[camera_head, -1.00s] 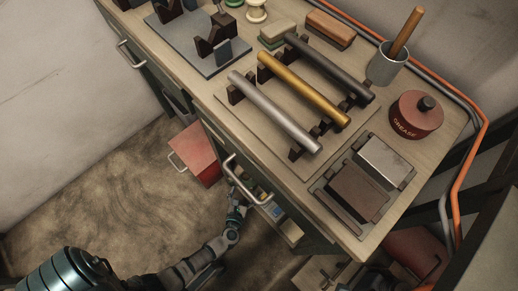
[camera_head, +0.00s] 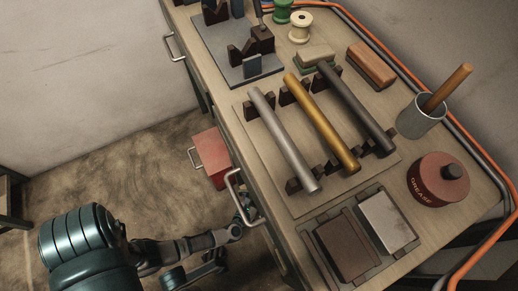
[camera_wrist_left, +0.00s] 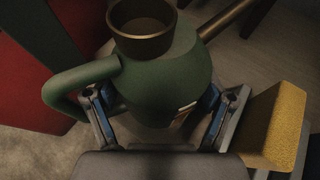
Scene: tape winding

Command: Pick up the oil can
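The green oil can (camera_wrist_left: 165,85) fills the middle of the left wrist view. Its brass-coloured filler cup (camera_wrist_left: 142,25) faces up, its curved handle (camera_wrist_left: 65,90) is on the left, and a thin spout (camera_wrist_left: 225,18) points to the upper right. My left gripper (camera_wrist_left: 160,100) is open, with its fingers spread on either side of the can's lower body. Whether either finger touches the can is unclear. In the head view my left forearm (camera_head: 205,242) reaches toward the bench front; the fingers and the can are hidden there. My right gripper is not in view.
A yellow block (camera_wrist_left: 275,122) stands close to the right finger. In the head view a red drawer (camera_head: 212,157) stands out from the bench, near a bench handle (camera_head: 236,190). The bench top holds metal rods, a grease tin (camera_head: 438,180) and a cup (camera_head: 421,115).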

